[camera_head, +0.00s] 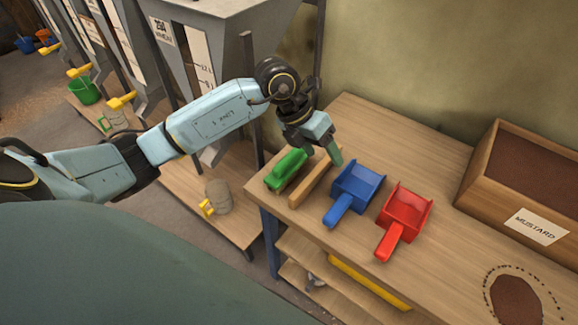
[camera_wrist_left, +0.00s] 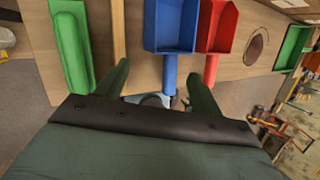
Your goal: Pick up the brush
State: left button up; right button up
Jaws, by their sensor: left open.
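A long green piece (camera_head: 287,168), which looks like the brush, lies at the left end of the wooden bench. It also shows at the upper left of the left wrist view (camera_wrist_left: 70,45). Whether it has bristles underneath is hidden. My left gripper (camera_head: 320,150) is over the bench, to the right of the green piece, near a wooden stick and the blue scoop. Its fingers are apart and empty; in the left wrist view the gripper (camera_wrist_left: 158,78) points toward the blue scoop. My right gripper is not in view.
Beside the green piece lie the wooden stick (camera_head: 315,180), a blue scoop (camera_head: 357,186) and a red scoop (camera_head: 404,213). A wooden MUSTARD box (camera_head: 486,190) stands at the right. Grey hoppers (camera_head: 215,45) stand behind my arm.

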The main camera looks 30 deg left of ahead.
aim_at(290, 165)
pick_arm(q)
jog(key=a+y, duration=0.1)
jog(key=a, duration=0.2)
jog(key=a+n+y, duration=0.1)
jog(key=a+y, duration=0.1)
jog(key=a, duration=0.1)
jog(key=a+g+y, duration=0.1)
jog(key=a, duration=0.3)
jog(key=shift+w+f+y, duration=0.1)
jog(key=shift+w+y, duration=0.2)
jog(key=shift+y, duration=0.1)
jog(key=f, duration=0.7)
jog(key=shift+w+d+b, duration=0.15)
jog(key=shift+w+b, duration=0.15)
jog(key=shift+w, duration=0.1)
jog(key=shift+w+d+f, duration=0.15)
jog(key=shift+f, duration=1.25)
jog(key=shift+w+d+f, duration=0.15)
jog(key=shift+f, duration=1.25)
jog(key=c, duration=1)
